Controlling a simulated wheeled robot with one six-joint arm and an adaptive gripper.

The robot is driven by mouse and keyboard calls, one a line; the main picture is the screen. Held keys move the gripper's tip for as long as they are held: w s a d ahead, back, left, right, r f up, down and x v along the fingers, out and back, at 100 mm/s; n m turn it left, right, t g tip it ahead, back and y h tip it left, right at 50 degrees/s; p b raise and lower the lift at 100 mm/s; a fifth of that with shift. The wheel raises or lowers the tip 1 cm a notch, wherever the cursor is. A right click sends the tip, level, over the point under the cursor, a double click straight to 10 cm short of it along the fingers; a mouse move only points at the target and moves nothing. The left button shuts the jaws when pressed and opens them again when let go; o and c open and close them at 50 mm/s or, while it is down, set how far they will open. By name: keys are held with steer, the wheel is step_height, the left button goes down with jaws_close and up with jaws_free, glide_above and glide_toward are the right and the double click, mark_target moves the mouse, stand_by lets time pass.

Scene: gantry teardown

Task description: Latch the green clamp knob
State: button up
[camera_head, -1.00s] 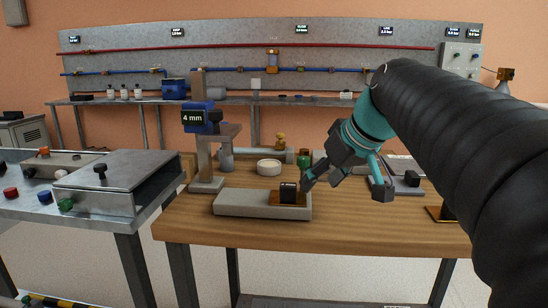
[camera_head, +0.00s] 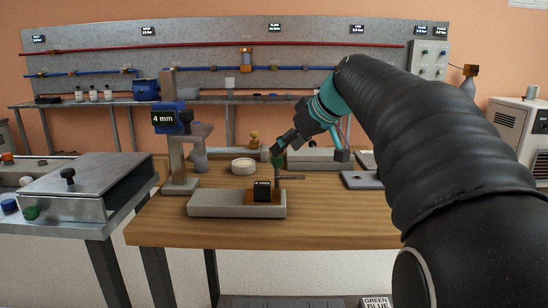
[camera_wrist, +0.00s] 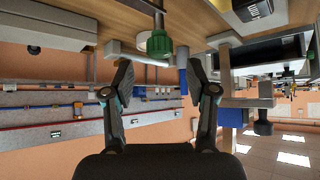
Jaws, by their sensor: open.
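My gripper (camera_head: 310,152) is open, with teal and dark fingers spread. In the head view one dark fingertip appears at the knob's upper right; I cannot tell whether it touches. In the wrist view my gripper (camera_wrist: 159,78) has empty space between its fingertips. The knob's lower part is partly hidden in the head view by a dark block.
A blue gauge marked 4 mm (camera_head: 171,118) stands on a post left of the fixture. A white round dish (camera_head: 244,166) sits behind. A grey metal box (camera_head: 88,186) is on the left bench, with another green knob (camera_head: 31,212). The front of the wooden bench is clear.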

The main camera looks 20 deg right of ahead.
mark_target(277, 163)
steer(key=shift+x, duration=2.7)
steer(key=shift+c, duration=0.2)
jaws_close()
